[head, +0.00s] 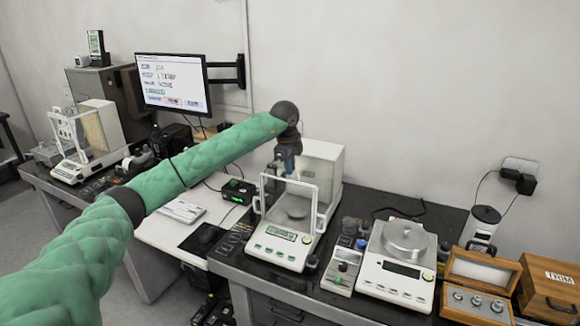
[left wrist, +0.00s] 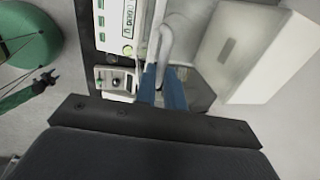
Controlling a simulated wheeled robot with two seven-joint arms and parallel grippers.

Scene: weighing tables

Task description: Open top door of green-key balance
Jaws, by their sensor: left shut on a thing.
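The green-key balance (head: 281,244) stands on the dark bench in the middle of the head view, with a lit green display and green keys on its front. Its clear draft shield (head: 318,192) has a white frame and a tall white back, and a round pan shows inside. My left gripper (head: 285,168) is over the top of the shield, pointing down. In the left wrist view the blue fingers (left wrist: 164,88) are shut on a white curved handle (left wrist: 166,44) at the shield's top. The balance's green keys (left wrist: 99,22) also show there. My right gripper is out of view.
A small grey device (head: 343,270) and an open-pan balance (head: 398,265) stand close on the right, then a wooden weight box (head: 477,285). Another shielded balance (head: 85,150) is at the far left. A monitor (head: 172,84) hangs behind my left arm.

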